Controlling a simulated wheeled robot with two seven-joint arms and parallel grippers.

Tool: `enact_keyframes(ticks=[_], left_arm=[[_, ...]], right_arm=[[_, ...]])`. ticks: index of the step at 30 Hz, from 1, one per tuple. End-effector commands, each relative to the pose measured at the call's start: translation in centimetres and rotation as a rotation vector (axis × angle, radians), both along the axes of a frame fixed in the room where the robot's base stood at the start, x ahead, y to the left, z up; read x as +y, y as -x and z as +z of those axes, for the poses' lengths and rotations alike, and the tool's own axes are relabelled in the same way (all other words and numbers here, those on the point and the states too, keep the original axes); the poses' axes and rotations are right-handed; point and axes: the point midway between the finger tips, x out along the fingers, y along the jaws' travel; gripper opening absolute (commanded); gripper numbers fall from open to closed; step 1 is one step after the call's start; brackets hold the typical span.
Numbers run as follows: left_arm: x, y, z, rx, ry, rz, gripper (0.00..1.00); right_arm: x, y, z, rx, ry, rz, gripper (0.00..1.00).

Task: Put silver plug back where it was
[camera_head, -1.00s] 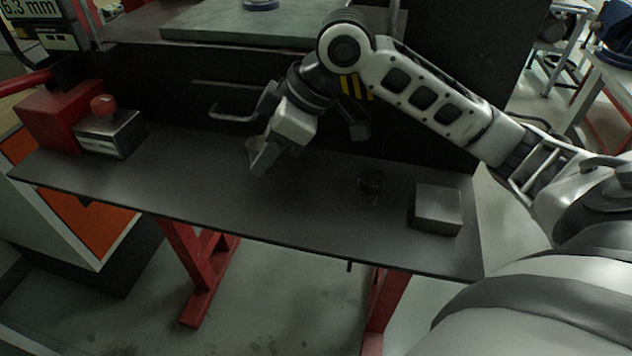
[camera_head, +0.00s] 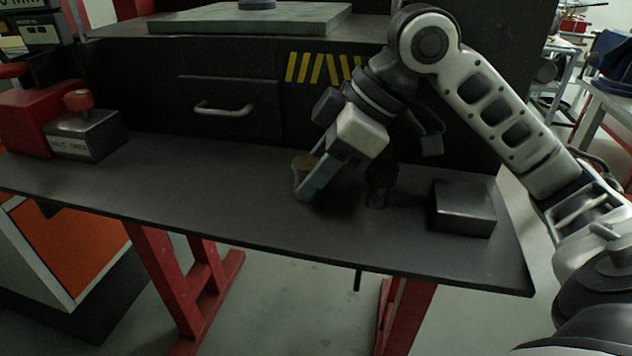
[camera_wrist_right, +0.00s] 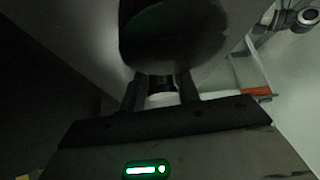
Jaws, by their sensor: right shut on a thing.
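The silver plug (camera_head: 303,165), a small grey piece with a brownish top, is at the fingertips of my right gripper (camera_head: 313,180), low over the dark shelf. The right gripper is shut on it; one finger hides part of it. I cannot tell whether the plug touches the shelf. In the right wrist view, the fingers (camera_wrist_right: 162,90) close around a pale piece below a large dark rounded shape. A dark upright piece (camera_head: 380,188) stands on the shelf just right of the gripper. My left gripper is not in view.
A dark box (camera_head: 462,208) sits at the shelf's right end. At the left are a metal block (camera_head: 88,135) with a red knob and a red housing (camera_head: 25,115). The shelf (camera_head: 200,195) is bare between the block and gripper. A drawer handle (camera_head: 222,109) is behind.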

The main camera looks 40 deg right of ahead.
Motion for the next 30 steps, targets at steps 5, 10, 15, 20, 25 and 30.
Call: enact_keyframes(ticks=[5, 10, 15, 20, 25, 30], left_arm=[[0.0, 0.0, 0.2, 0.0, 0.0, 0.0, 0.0], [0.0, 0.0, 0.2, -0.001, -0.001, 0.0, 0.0], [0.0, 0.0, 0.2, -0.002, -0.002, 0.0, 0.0], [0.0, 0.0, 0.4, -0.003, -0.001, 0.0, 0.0], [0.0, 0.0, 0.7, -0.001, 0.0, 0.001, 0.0], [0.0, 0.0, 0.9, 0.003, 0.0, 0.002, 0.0]], right_arm=[[0.0, 0.0, 0.1, 0.002, 0.001, 0.0, 0.0], [0.0, 0.0, 0.0, 0.004, 0.002, 0.0, 0.54], [0.0, 0.0, 0.0, 0.003, 0.002, 0.0, 0.54], [-0.3, 0.1, 0.6, 0.002, 0.002, -0.001, 0.54], [-1.5, 1.0, 3.0, 0.0, 0.005, -0.003, 0.54], [-3.1, 2.3, 6.2, 0.0, 0.004, -0.003, 0.54]])
